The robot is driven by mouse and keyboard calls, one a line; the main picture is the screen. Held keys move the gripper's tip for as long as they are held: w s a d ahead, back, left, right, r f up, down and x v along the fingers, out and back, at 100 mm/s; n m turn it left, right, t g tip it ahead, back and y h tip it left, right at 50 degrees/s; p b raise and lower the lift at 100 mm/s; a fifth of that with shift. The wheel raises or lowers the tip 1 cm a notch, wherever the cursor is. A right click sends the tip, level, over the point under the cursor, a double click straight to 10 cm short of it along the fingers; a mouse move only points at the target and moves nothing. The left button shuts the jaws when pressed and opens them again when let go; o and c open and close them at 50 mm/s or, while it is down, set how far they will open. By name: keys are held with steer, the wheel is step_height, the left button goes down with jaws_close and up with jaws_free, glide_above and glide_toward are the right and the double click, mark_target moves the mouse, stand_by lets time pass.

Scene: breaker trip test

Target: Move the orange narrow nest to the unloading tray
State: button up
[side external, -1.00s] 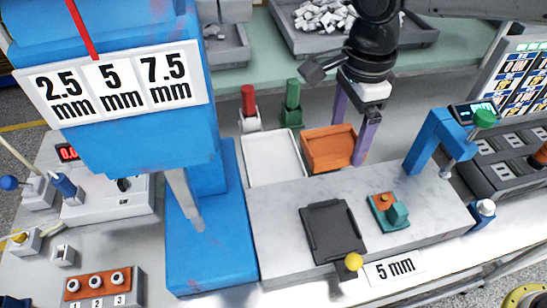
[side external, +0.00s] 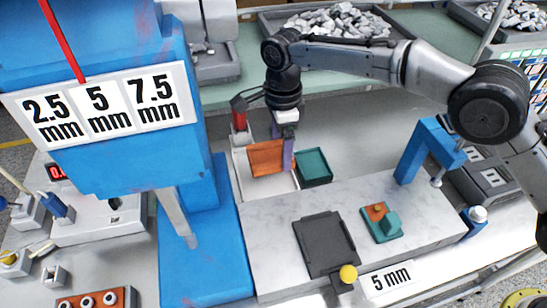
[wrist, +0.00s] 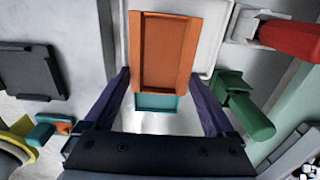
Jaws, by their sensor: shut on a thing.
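The orange narrow nest (side external: 266,158) is a shallow rectangular box, held tilted in my gripper (side external: 281,155). In the wrist view the nest (wrist: 163,50) lies between the two purple fingers of my gripper (wrist: 163,78). It hangs over the white tray (side external: 239,182), whose rim also shows in the wrist view (wrist: 207,45). The nest hides part of this tray, and I cannot tell whether they touch. A teal open tray (side external: 314,166) stands just right of the white one. No label shows which is the unloading tray.
A red post (side external: 239,121) stands behind the white tray; a green handle (wrist: 243,112) is near the teal tray. The blue press (side external: 190,240) rises at left, a blue arch (side external: 430,145) at right. A dark plate (side external: 325,245) and teal-orange fixture (side external: 381,220) occupy the marble slab.

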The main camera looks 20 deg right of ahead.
mark_target(273, 149)
steer(key=shift+w+a+f, duration=0.35)
steer(key=shift+w+f, duration=0.1)
steer(key=shift+f, duration=0.2)
steer(key=shift+w+a+f, duration=0.3)
steer(key=shift+w+f, duration=0.1)
steer(key=shift+f, duration=1.6)
steer(key=shift+f, duration=0.15)
steer(key=o, duration=1.4)
steer(key=shift+f, duration=0.1)
step_height(273, 149, up, 11)
steer(key=shift+r, duration=0.7)
